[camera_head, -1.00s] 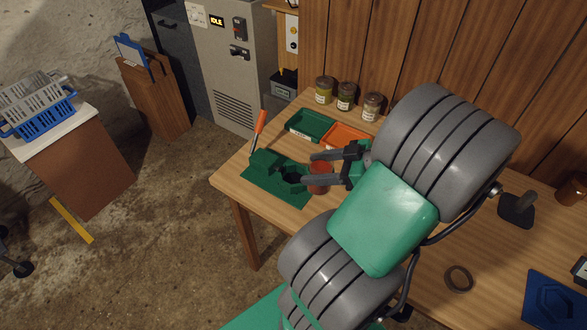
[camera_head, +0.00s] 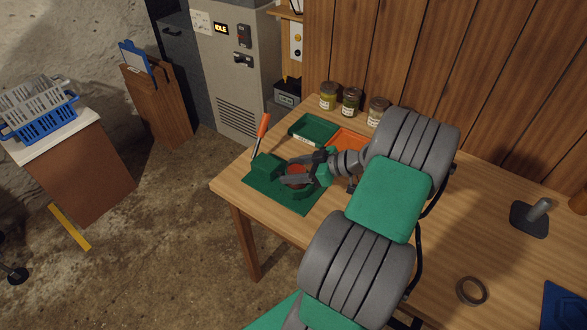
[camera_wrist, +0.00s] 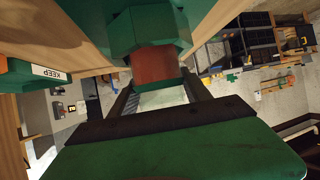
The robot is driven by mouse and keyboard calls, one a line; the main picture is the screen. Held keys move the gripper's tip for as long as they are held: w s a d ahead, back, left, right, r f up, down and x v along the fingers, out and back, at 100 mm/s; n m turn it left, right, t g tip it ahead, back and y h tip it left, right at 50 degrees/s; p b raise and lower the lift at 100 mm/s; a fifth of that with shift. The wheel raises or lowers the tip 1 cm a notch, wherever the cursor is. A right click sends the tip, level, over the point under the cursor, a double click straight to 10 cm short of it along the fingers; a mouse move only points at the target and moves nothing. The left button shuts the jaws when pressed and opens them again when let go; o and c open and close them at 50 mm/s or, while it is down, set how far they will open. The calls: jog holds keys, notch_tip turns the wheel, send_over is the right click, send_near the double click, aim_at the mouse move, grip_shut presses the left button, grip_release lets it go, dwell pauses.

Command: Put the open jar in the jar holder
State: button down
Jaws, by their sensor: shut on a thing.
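The open jar (camera_head: 297,175), with red contents, is between the fingers of my gripper (camera_head: 292,174), which is shut on it. In the wrist view the red jar (camera_wrist: 154,66) shows between the two dark fingers (camera_wrist: 158,98). In the wrist view a green part of the holder (camera_wrist: 147,25) is against the jar's end. I cannot tell whether it is fully seated.
Behind the holder are a green tray (camera_head: 301,136) and an orange tray (camera_head: 348,140). Several filled jars (camera_head: 350,101) stand along the wall. A ring (camera_head: 471,290) and a dark stand (camera_head: 530,218) lie to the right. The table edge runs close left of the holder.

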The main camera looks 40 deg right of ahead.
jog(key=shift+c, duration=2.4)
grip_release()
jog(key=shift+f, duration=0.1)
jog(key=v, duration=1.2)
jog(key=shift+d, duration=0.1)
